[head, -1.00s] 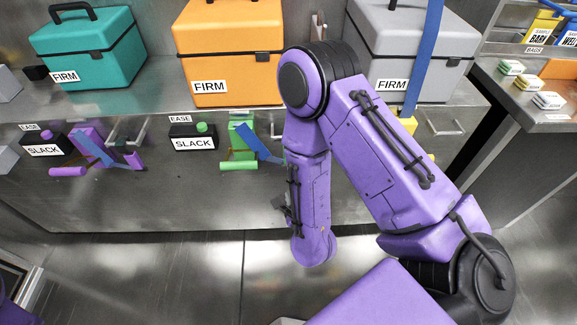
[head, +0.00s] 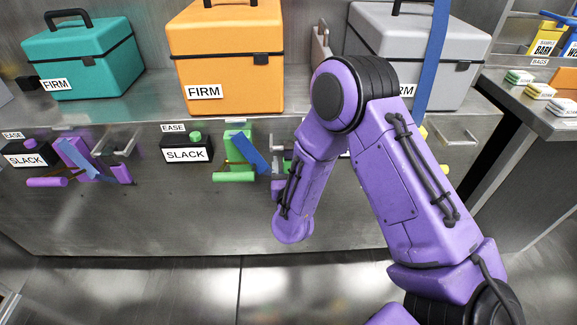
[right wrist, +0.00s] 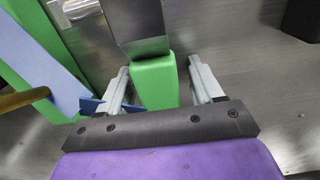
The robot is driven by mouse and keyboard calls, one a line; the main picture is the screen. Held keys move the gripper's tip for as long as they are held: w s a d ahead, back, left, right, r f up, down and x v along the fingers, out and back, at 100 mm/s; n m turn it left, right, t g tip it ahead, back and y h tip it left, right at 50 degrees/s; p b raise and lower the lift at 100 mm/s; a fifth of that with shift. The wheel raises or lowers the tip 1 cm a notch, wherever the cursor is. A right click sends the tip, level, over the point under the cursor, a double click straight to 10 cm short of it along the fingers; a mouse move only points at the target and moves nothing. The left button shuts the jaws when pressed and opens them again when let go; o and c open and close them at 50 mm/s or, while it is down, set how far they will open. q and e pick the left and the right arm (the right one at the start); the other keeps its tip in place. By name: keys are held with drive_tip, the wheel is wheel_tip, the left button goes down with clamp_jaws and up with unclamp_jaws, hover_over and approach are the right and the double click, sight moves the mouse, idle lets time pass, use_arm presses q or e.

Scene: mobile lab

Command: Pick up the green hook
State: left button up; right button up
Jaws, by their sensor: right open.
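The green hook (head: 236,176) is mounted low on the front of the metal counter, with a blue strap (head: 250,155) slanting across it. My right forearm hangs just right of it and hides most of my right gripper in the head view. In the right wrist view my right gripper (right wrist: 160,72) is open. A green block-like piece (right wrist: 155,88) stands between its two fingers, with a dark block above it. More green with a blue strap shows at the left edge there. I cannot tell whether the fingers touch the green piece. My left gripper is out of view.
A purple hook (head: 75,155) and black SLACK boxes (head: 186,153) are along the counter front. Teal (head: 85,60), orange (head: 225,60) and grey (head: 430,50) cases stand on the counter. A second counter is at the right. The floor in front is clear.

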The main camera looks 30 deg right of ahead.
clamp_jaws()
drive_tip(key=shift+r, duration=0.1)
